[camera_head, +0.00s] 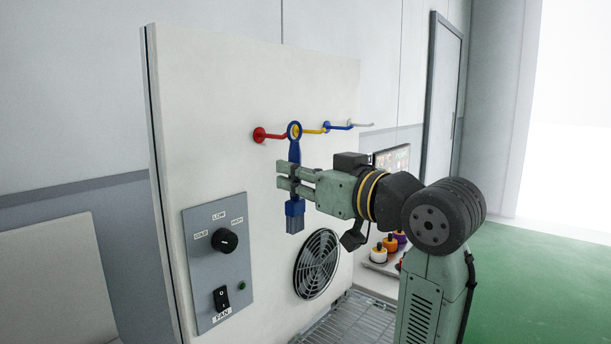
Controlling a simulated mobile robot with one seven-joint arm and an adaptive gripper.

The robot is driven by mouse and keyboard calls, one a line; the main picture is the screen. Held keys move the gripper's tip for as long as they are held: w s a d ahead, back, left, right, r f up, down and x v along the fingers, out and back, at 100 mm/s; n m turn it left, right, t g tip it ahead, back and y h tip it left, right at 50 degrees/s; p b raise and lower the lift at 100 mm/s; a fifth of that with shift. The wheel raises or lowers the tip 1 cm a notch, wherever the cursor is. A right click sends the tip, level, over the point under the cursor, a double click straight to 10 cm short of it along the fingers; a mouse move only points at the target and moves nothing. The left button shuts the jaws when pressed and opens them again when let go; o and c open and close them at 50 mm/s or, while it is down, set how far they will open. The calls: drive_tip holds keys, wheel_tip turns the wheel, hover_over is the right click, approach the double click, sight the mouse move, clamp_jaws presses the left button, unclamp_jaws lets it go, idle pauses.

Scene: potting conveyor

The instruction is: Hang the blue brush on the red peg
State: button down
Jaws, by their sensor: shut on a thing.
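The brush's ring (294,130) appears in front of the peg's right end. I cannot tell whether the ring is around the peg or only in front of it. A yellow peg, partly behind the ring, shows just to the right.
A blue peg (338,127) and a pale peg (362,124) are farther right on the panel (240,80). Below are a control box (205,290), a round fan grille (316,264) and a tray with colored knobbed items (379,254). Green floor lies open at the right.

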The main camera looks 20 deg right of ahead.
drive_tip(key=shift+w+a+f, duration=0.3)
drive_tip(key=shift+w+a, duration=0.35)
drive_tip(key=shift+w, duration=0.3)
drive_tip(key=shift+w+a+f, duration=0.25)
drive_tip(key=shift+w+a, duration=0.35)
drive_tip(key=shift+w, duration=0.3)
drive_tip(key=c, duration=1.5)
unclamp_jaws()
drive_tip(key=shift+o, duration=0.2)
drive_tip(key=v, duration=1.2)
